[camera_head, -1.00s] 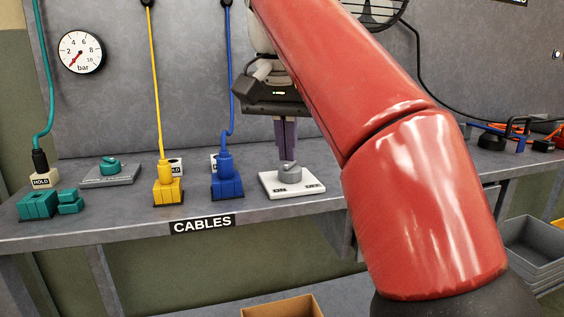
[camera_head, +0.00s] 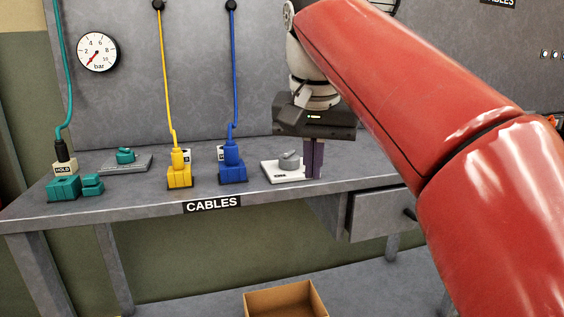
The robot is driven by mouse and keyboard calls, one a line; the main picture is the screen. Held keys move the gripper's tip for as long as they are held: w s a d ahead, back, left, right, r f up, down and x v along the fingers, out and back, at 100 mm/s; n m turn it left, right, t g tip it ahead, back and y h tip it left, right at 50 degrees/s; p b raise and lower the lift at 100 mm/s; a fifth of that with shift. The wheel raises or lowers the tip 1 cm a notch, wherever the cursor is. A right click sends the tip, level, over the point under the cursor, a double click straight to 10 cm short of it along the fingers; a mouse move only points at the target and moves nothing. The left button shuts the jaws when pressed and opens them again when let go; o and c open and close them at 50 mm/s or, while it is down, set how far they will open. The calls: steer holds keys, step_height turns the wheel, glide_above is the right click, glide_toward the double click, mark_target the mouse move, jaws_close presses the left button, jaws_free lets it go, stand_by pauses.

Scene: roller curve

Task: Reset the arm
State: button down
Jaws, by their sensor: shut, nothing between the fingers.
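The grey bench (camera_head: 130,201) holds a yellow connector (camera_head: 179,172), a blue connector (camera_head: 232,167), teal blocks (camera_head: 64,188) and a teal knob (camera_head: 125,156). A drawer (camera_head: 378,215) hangs under the bench. A cardboard box (camera_head: 286,299) stands below. A gauge (camera_head: 98,52) is on the wall.

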steer(key=s+d+f, duration=0.3)
steer(key=s+f, duration=0.2)
steer(key=f, duration=0.4)
steer(key=s+d+f+n+t, duration=0.1)
steer(key=s+d+f, duration=0.3)
steer(key=f, duration=0.5)
steer(key=s+d+f+n+t, duration=0.1)
steer(key=s+d+f, duration=0.2)
steer(key=s+f, duration=0.3)
step_height(320, 180, down, 3)
steer(key=shift+d, duration=0.35)
